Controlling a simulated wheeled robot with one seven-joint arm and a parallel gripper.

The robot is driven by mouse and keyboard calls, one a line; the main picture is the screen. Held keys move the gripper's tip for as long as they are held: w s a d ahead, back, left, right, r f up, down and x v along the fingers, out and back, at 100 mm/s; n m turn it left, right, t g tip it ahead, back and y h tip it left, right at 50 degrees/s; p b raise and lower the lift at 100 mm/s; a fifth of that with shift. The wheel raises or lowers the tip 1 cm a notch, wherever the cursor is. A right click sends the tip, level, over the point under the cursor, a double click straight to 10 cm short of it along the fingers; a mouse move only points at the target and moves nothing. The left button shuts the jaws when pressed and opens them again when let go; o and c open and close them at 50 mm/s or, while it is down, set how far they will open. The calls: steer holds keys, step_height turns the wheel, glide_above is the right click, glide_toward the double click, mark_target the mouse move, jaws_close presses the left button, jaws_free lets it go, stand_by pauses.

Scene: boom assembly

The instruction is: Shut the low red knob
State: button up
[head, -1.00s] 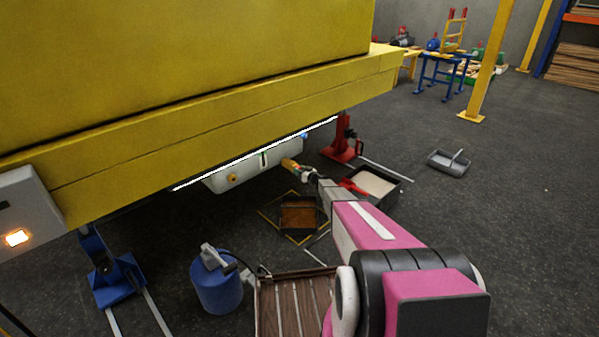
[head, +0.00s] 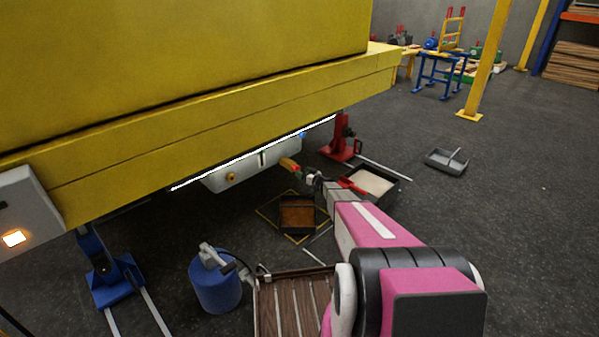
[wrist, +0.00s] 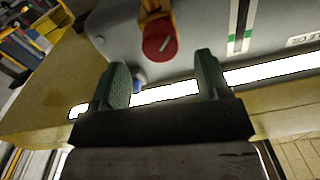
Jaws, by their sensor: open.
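The red knob (wrist: 158,42) is a round red cap with a pale line across it, on a yellow-orange valve body (wrist: 153,10) on the grey tank (wrist: 200,30). In the head view the valve (head: 288,163) sticks out from the tank's right end (head: 250,166), low under the yellow boom. My gripper (wrist: 161,66) is open and empty. In the wrist view the knob lies beyond the fingertips, roughly centred between them, with no visible contact. In the head view my gripper (head: 314,178) is just right of the valve.
The yellow boom (head: 200,125) hangs above, with a lit strip (head: 255,153) on its lower edge. Red (head: 341,140) and blue (head: 113,270) stands hold it. Below are a rust-coloured tray (head: 297,214), a pale-filled tray (head: 372,181) and a blue canister (head: 216,287). Open floor lies at right.

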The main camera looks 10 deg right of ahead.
steer(key=v, duration=0.6)
steer(key=shift+s, duration=0.15)
steer(key=s+a+r+g, duration=0.3)
steer(key=s+a, duration=0.1)
steer(key=s, duration=0.4)
steer(key=s+a+r+g+h, duration=0.1)
steer(key=s+a+r+g, duration=0.35)
steer(key=s, duration=0.35)
steer(key=s+a+r+g, duration=0.3)
steer(key=s+a, duration=0.1)
steer(key=s, duration=0.3)
steer(key=s+d+r+m+g+h, duration=0.1)
steer(key=s+r+m+h, duration=0.1)
steer(key=s, duration=0.6)
steer(key=s+d+r+m+g+h, duration=0.1)
steer(key=s+r+h, duration=0.3)
steer(key=s, duration=0.4)
steer(key=s+d+r+m+g+h, duration=0.1)
steer(key=s+d+r+m+h, duration=0.1)
steer(key=s, duration=0.6)
steer(key=shift+s+d+r+m+g+h, duration=0.2)
steer(key=shift+d+r+m+g+h, duration=0.3)
steer(key=shift+h, duration=0.5)
